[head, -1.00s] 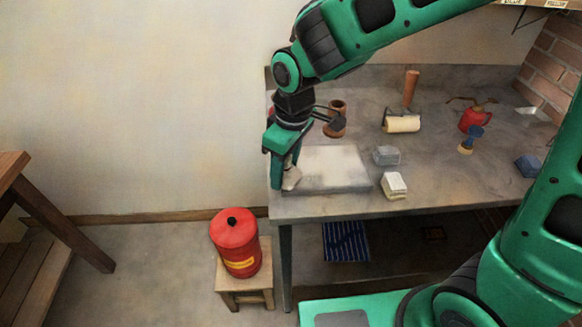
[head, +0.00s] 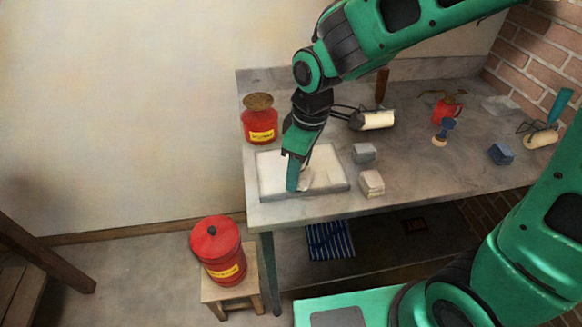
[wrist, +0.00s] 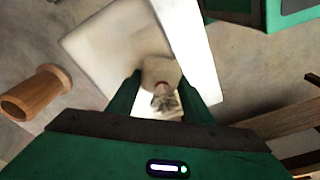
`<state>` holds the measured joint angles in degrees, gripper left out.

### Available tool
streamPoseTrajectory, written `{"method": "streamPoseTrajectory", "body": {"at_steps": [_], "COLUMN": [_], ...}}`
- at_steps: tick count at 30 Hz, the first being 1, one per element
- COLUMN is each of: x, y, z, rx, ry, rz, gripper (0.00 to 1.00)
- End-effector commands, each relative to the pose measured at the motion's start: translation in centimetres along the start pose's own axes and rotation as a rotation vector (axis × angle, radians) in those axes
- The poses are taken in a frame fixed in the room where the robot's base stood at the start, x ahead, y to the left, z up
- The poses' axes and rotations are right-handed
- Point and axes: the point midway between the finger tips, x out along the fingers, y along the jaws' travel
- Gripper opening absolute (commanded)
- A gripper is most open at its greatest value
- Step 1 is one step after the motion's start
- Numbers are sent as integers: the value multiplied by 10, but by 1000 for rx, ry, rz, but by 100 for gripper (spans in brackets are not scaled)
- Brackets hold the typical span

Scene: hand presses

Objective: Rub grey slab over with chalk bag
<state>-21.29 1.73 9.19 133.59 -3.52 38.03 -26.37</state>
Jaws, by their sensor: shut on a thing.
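The grey slab (head: 272,174) lies flat on the bench near its left front corner. Its top looks whitish inside a greyer border. My gripper (head: 298,184) points down over the slab's front middle. It is shut on the chalk bag (head: 307,178), a small pale bag mostly hidden by the fingers in the head view. In the wrist view the bag (wrist: 160,73) shows between the fingers, with a red tie and gathered neck, against the slab (wrist: 105,45). The bag appears to touch the slab, though the contact is hidden. A bright white strip shows beside it.
A roller (head: 371,120) lies farther back. A wooden cylinder (wrist: 36,92) shows in the wrist view. A red canister (head: 218,250) stands on a stool (head: 240,284) below.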

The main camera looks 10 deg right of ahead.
Motion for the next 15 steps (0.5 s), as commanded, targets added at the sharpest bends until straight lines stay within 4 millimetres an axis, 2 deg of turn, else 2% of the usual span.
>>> {"method": "streamPoseTrajectory", "body": {"at_steps": [3, 5, 15], "x": [-6, -21, -50], "y": [0, 0, -2], "z": [-1, -2, -7], "rx": [-4, -5, -8], "ry": [2, 4, 2], "rz": [1, 3, 1], "gripper": [18, 18, 18]}}
